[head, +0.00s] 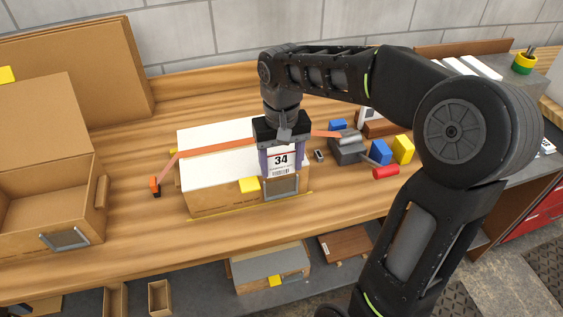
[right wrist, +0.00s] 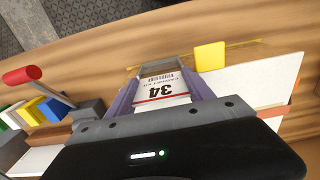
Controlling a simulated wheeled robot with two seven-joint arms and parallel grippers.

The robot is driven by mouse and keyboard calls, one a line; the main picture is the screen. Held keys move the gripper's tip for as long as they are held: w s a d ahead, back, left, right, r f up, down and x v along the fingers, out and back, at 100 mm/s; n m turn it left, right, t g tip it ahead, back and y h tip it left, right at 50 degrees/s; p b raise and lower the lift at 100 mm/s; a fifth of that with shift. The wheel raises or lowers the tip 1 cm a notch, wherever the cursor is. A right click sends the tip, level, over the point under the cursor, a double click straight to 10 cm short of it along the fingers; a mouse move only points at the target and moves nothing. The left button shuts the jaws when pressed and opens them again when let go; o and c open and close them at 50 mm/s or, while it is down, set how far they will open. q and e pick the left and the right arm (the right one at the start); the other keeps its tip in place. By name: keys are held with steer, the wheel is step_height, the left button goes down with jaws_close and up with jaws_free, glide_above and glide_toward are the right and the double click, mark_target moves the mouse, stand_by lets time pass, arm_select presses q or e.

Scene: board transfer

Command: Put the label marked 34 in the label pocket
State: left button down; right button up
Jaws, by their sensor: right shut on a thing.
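The label marked 34 (head: 281,160) is white with a black number, a red line and a barcode. My right gripper (head: 280,172) is shut on it, its purple fingers at the label's two sides. The label is upright, number facing the head camera. The grey-framed label pocket (head: 283,187) is on the front of a white-topped cardboard box (head: 218,200), directly below the label. In the right wrist view the label (right wrist: 162,92) reaches close to the pocket frame (right wrist: 158,67). I cannot tell whether its lower edge is inside. My left gripper is not in view.
A yellow tag (head: 249,184) is on the box beside the pocket. An open carton (head: 45,205) stands at left.

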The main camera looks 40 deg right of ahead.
steer(key=shift+s+a+f+b, duration=0.1)
steer(key=shift+s+f+b, duration=0.3)
steer(key=shift+f, duration=0.55)
stand_by(1.4)
steer(key=o, duration=1.3)
steer(key=shift+r, duration=0.2)
steer(key=shift+o, duration=0.4)
step_height(320, 180, up, 9)
steer(key=p, duration=0.7)
steer(key=shift+w, duration=0.25)
